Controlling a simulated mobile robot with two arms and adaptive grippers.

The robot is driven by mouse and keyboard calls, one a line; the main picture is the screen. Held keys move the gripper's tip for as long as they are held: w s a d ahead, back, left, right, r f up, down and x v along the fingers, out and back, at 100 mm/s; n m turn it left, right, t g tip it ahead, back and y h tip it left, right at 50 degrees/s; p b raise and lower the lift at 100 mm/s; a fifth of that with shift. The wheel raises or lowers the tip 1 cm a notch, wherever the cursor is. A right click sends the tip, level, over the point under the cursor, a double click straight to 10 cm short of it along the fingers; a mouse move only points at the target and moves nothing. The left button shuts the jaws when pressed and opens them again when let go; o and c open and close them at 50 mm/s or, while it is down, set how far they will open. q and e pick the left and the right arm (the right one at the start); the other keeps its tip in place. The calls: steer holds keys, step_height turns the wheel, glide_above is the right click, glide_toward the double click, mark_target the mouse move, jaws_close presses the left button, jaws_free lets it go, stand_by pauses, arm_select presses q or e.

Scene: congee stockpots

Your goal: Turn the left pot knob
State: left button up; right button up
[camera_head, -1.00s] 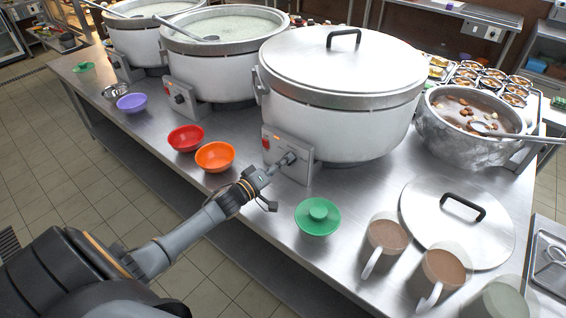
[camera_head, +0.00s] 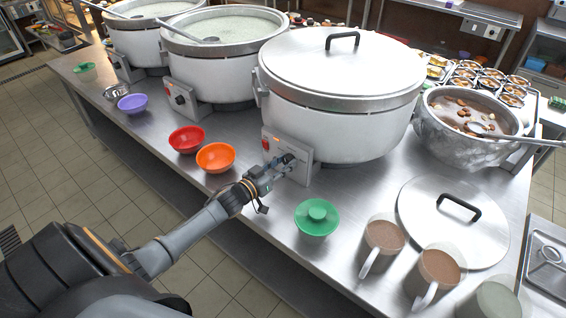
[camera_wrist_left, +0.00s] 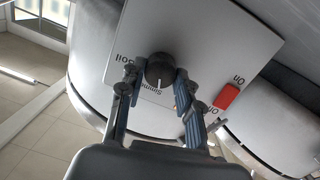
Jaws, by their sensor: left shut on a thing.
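The large white pot (camera_head: 335,125) with a flat steel lid (camera_head: 340,62) stands nearest on the steel table. Its grey control plate (camera_head: 301,171) faces me. My left gripper (camera_head: 284,164) is at that plate. In the left wrist view, my left gripper (camera_wrist_left: 163,88) is shut on the round dark knob (camera_wrist_left: 160,67), one finger on each side. The knob's white pointer line points down in that picture, towards the upside-down word "Simmer". "Boil" is printed to the left. A red switch (camera_wrist_left: 227,96) marked On sits right of the knob. My right gripper is not in view.
An orange bowl (camera_head: 215,157) and a red bowl (camera_head: 187,139) stand left of my gripper. Jugs (camera_head: 383,243) and a loose lid (camera_head: 456,222) lie farther right. Two open pots (camera_head: 222,60) stand behind left.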

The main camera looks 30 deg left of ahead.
arm_select(q)
steer(key=m, duration=0.4)
steer(key=shift+d+y, duration=0.1)
steer(key=shift+y, duration=0.2)
steer(key=m, duration=0.3)
steer(key=shift+m+y+b, duration=0.3)
steer(key=shift+m, duration=0.1)
steer(key=shift+d+f+m+y+b, duration=0.15)
steer(key=shift+m+b, duration=0.45)
steer(key=shift+m, duration=0.85)
steer(key=shift+r+m+y+b, duration=0.1)
steer(key=shift+m+b, duration=0.5)
steer(key=shift+m, duration=0.9)
steer(key=shift+d+f+m+y+b, duration=0.15)
steer(key=shift+m+b, duration=0.45)
steer(key=shift+m, duration=0.85)
steer(key=shift+a, duration=0.1)
steer(key=o, duration=1.2)
steer(key=shift+c, duration=0.2)
steer(key=shift+r, duration=0.1)
